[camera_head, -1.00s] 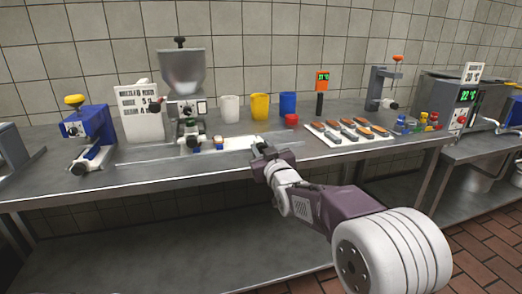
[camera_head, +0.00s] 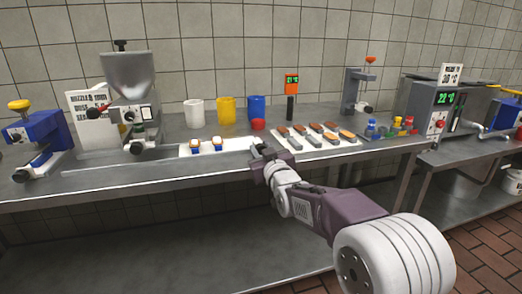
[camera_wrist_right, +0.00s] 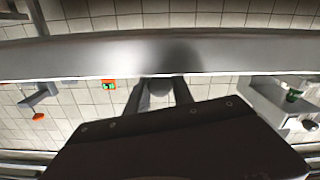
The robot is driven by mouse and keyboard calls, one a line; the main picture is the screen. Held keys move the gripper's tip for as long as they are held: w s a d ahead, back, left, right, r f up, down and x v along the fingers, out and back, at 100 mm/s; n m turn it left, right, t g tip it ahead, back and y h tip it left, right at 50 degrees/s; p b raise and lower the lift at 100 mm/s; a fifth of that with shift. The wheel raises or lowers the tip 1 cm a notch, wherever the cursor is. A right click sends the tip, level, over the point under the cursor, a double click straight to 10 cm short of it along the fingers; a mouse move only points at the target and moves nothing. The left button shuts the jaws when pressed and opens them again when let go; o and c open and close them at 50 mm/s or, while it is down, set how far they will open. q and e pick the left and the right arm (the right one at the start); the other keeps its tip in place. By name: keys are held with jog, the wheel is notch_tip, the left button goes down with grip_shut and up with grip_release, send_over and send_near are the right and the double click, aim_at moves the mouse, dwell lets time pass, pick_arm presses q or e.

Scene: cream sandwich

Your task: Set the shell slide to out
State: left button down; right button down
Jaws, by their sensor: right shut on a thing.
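The shell slide (camera_head: 232,146) is a white flat strip on the steel counter. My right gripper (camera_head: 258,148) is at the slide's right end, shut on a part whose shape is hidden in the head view. In the right wrist view a rounded grey piece (camera_wrist_right: 160,88) sits between the two dark fingers. My left gripper is not in view.
A tray (camera_head: 345,142) of several filled pieces lies right of my gripper. A blue device (camera_head: 38,130) stands at the left. The counter's front strip is clear.

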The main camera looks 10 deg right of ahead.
jog(key=c, duration=1.4)
grip_release()
jog(key=shift+d, duration=0.15)
jog(key=o, duration=0.3)
jog(key=shift+d+f, duration=0.1)
jog(key=shift+d, duration=0.1)
jog(key=shift+a, duration=0.1)
jog(key=shift+s, duration=0.2)
jog(key=s+p, duration=0.1)
jog(key=s, duration=0.7)
jog(key=shift+s+p, duration=0.35)
